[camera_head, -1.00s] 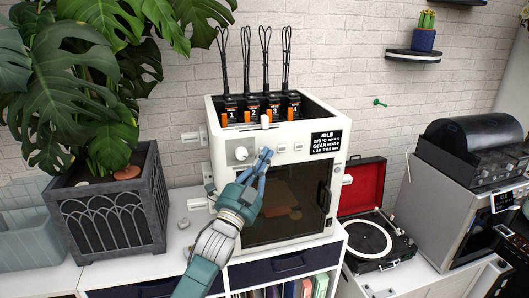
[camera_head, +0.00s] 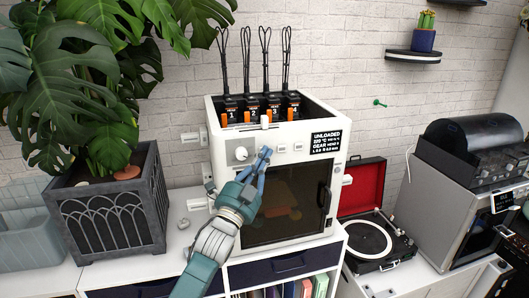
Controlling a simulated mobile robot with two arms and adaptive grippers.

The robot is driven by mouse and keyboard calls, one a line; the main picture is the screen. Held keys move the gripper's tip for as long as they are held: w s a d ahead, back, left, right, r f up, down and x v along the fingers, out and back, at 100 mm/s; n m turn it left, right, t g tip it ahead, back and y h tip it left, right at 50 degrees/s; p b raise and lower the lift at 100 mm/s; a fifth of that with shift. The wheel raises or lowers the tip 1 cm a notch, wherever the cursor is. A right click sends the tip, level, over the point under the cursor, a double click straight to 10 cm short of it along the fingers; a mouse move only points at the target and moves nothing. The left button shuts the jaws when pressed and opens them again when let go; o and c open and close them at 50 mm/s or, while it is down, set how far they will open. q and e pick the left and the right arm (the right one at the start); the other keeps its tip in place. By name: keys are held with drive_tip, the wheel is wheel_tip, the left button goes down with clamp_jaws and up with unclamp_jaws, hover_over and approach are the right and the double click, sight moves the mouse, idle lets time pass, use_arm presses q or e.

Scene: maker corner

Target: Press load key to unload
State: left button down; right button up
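A white 3D printer (camera_head: 222,172) stands on the white cabinet, with a dark glass door (camera_head: 290,205) and several numbered heads with orange tabs (camera_head: 262,108) on top. Its front panel has a round knob (camera_head: 241,153) and small white keys (camera_head: 283,148) to the right of it. The small screen (camera_head: 326,142) reads "UNLOADED", with a temperature line and other small text. My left gripper (camera_head: 265,153) is at the panel, with its blue fingertips close together in front of the area between the knob and the visible keys. They hide what is behind them; contact is unclear. My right gripper is out of view.
A large plant in a dark grey planter (camera_head: 108,210) stands left of the printer. A record player (camera_head: 370,240) with an open red lid is to the right, then a grey machine (camera_head: 440,200). A small shelf (camera_head: 412,56) with a cactus hangs at upper right.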

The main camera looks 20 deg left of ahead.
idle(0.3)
use_arm(q)
drive_tip(key=shift+s+d, duration=0.4)
drive_tip(key=shift+s, duration=0.25)
drive_tip(key=s+d+p, duration=0.1)
drive_tip(key=s, duration=0.1)
drive_tip(key=s+d+p, duration=0.1)
drive_tip(key=s, duration=0.1)
drive_tip(key=shift+d, duration=0.4)
idle(0.5)
